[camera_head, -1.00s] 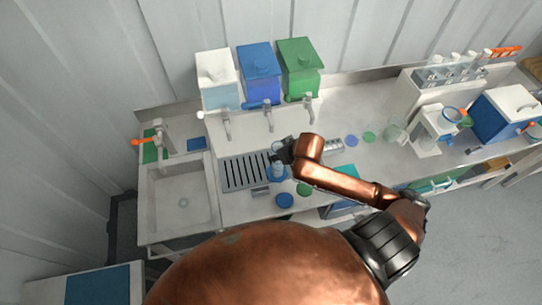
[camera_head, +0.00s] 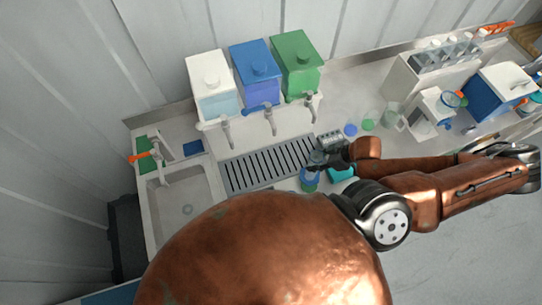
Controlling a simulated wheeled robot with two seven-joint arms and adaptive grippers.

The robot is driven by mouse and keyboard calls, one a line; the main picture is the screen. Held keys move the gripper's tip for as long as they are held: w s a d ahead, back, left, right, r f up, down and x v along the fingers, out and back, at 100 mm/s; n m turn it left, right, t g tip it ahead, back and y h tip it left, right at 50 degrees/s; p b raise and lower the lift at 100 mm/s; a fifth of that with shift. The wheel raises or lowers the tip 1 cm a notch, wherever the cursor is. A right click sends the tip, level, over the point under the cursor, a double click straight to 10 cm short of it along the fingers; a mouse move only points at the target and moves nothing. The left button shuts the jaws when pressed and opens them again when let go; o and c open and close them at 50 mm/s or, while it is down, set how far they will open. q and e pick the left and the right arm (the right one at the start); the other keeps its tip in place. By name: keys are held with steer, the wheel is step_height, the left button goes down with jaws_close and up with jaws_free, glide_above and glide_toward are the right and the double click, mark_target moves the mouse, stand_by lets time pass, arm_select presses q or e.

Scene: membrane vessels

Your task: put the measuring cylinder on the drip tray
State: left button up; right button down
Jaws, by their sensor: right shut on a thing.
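The drip tray (camera_head: 246,173) is a dark slotted grate set in the counter below the taps. My right gripper (camera_head: 325,164) is at the tray's right end, towards the front. It is shut on a small clear vessel (camera_head: 316,158), which appears to be the measuring cylinder, with blue showing at its lower part. The gripper hides part of it, and I cannot tell whether its base touches anything. My left gripper is out of view.
White (camera_head: 214,84), blue (camera_head: 256,71) and green (camera_head: 297,63) tanks with taps stand behind the tray. A sink (camera_head: 187,209) lies left. A green disc (camera_head: 309,187) and a teal item (camera_head: 340,174) are close to the gripper. Most of the tray is bare.

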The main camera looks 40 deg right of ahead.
arm_select(q)
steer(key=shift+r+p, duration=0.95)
steer(key=shift+p, duration=0.05)
arm_select(e)
steer(key=w+a+f, duration=0.1)
steer(key=w+a, duration=0.3)
steer(key=w, duration=0.3)
steer(key=w+a+f, duration=0.2)
steer(key=w+a, duration=0.2)
steer(key=w, duration=0.4)
steer(key=shift+w+f, duration=0.2)
steer(key=shift+w, duration=0.1)
steer(key=c, duration=1.3)
jaws_free()
steer(key=shift+f, duration=0.1)
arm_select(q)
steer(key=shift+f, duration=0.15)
arm_select(e)
steer(key=v, duration=1.2)
